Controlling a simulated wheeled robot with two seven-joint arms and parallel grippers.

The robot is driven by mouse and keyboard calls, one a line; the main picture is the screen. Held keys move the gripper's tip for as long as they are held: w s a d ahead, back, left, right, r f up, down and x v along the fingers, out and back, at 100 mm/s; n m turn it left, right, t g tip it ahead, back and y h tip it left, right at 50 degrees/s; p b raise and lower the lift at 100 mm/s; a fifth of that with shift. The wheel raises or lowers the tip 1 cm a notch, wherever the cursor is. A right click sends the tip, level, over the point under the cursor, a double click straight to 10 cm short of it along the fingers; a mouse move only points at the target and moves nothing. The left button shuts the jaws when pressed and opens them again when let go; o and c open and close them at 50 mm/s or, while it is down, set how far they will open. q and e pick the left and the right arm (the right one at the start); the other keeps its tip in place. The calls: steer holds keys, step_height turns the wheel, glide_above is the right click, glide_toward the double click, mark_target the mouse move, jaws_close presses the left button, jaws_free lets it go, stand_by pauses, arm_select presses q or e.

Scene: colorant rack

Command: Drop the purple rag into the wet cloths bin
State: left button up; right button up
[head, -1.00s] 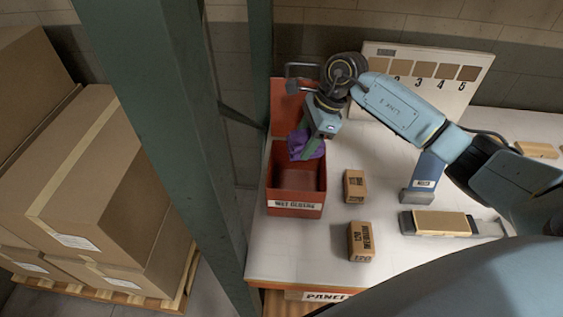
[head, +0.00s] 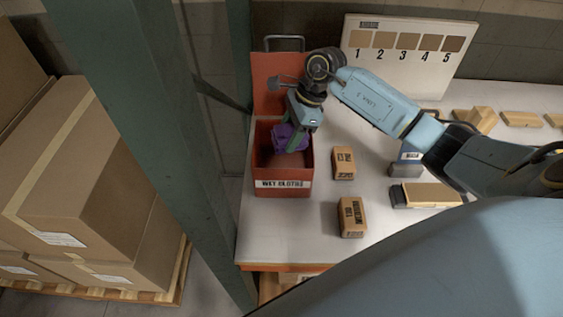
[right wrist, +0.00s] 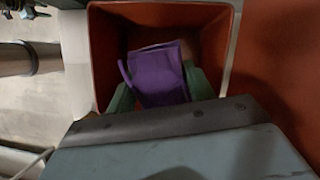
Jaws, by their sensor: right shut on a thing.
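The purple rag (head: 287,137) is bunched between the green fingers of my right gripper (head: 295,142). In the head view it hangs at the mouth of the red wet cloths bin (head: 283,186), whose lid stands open at the back. In the right wrist view the rag (right wrist: 158,75) lies between the two fingers (right wrist: 155,90), with the bin's walls (right wrist: 108,30) around it. The gripper is shut on the rag. How deep the rag sits in the bin is hard to tell. My left gripper is not in view.
Two small labelled boxes (head: 344,163) (head: 352,217) stand on the white table right of the bin. A sanding block (head: 428,194) lies further right. A numbered sample board (head: 402,55) stands behind. A green post (head: 165,150) rises left of the table, near stacked cartons (head: 85,190).

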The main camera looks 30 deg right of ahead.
steer(key=o, duration=0.5)
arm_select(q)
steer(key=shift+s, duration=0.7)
arm_select(e)
steer(key=o, duration=0.5)
arm_select(q)
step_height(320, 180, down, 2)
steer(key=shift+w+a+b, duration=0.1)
steer(key=shift+b, duration=0.85)
arm_select(e)
steer(key=v, duration=1.3)
steer(key=shift+s+r, duration=0.1)
steer(key=shift+r, duration=0.15)
